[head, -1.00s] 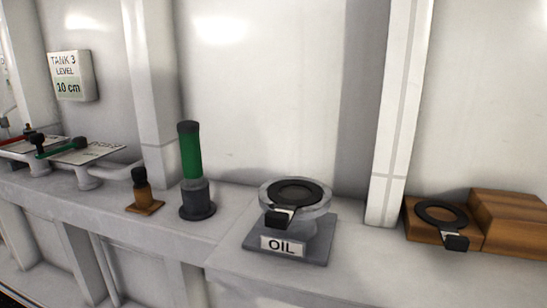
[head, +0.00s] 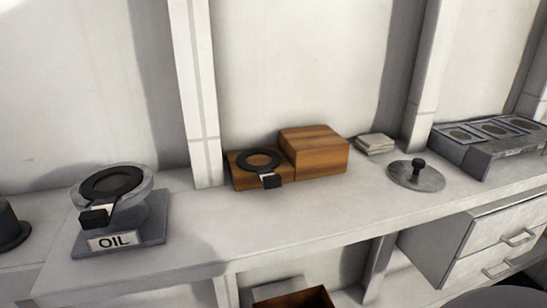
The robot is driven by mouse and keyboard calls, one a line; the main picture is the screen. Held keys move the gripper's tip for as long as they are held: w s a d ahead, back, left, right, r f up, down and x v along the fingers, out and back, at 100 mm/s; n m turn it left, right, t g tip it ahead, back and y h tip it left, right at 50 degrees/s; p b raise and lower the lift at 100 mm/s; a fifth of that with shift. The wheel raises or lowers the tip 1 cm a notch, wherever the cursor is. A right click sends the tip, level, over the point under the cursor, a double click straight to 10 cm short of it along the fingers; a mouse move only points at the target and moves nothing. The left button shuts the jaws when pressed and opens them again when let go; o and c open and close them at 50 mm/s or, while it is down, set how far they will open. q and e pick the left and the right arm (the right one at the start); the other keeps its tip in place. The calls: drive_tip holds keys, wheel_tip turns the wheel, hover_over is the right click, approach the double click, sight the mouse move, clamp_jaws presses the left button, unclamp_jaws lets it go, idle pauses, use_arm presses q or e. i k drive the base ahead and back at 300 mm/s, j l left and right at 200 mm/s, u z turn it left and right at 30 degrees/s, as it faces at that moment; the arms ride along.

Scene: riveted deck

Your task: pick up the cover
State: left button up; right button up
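A round grey metal cover (head: 417,176) with a dark knob on top lies flat on the white shelf (head: 300,220), right of centre in the head view. It stands apart from the things around it. Neither of my grippers shows in the head view.
Left of the cover are a folded pale cloth (head: 375,144), a wooden block (head: 314,151) beside a black ring with a handle (head: 259,162), and the OIL stand (head: 120,215). A grey tray with square recesses (head: 490,145) stands right. Drawers (head: 500,240) sit below; the shelf front is clear.

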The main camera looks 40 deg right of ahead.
sight(415, 175)
drive_tip(key=z, duration=1.95)
drive_tip(key=k+l+u, duration=0.1)
drive_tip(key=u, duration=1.75)
drive_tip(key=z, duration=1.75)
drive_tip(key=l, duration=0.1)
